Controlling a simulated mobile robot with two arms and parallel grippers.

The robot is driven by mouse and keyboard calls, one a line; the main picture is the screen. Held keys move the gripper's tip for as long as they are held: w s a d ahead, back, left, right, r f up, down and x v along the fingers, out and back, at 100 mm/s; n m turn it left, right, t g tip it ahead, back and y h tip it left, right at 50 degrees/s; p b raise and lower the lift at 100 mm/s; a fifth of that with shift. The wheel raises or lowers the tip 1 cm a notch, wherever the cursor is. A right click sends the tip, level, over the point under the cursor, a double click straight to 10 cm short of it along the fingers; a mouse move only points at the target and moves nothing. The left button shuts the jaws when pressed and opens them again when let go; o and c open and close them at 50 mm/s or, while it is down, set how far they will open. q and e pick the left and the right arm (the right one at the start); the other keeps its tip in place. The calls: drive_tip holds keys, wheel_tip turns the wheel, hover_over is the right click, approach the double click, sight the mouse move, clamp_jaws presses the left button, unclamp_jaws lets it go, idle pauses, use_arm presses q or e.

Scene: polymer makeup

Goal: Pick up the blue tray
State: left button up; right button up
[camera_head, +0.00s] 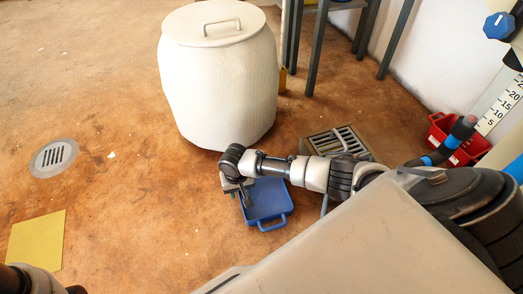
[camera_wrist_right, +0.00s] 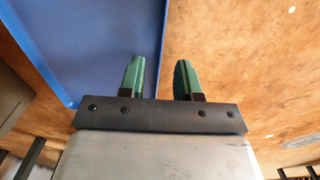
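The blue tray (camera_head: 265,201) lies on the brown floor in the head view, with a handle at its near end. My right arm reaches over its far part and hides some of it. My right gripper (camera_head: 238,196) is at the tray's left edge. In the right wrist view the gripper (camera_wrist_right: 160,80) is open, with two green fingers apart. The blue tray (camera_wrist_right: 100,40) fills the upper left there, its edge running between the fingers. I cannot tell whether the fingers touch it. My left gripper is not in view; only part of my left arm shows at the lower left.
A large white lidded bin (camera_head: 218,85) stands behind the tray. A grey slotted box (camera_head: 338,142) sits to the right, and a red crate (camera_head: 458,140) farther right. A floor drain (camera_head: 54,157) and yellow sheet (camera_head: 36,240) lie left. The floor left of the tray is clear.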

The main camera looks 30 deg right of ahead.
wheel_tip(320, 180, down, 2)
drive_tip(key=shift+b, duration=0.4)
clamp_jaws()
drive_tip(key=shift+r, duration=0.1)
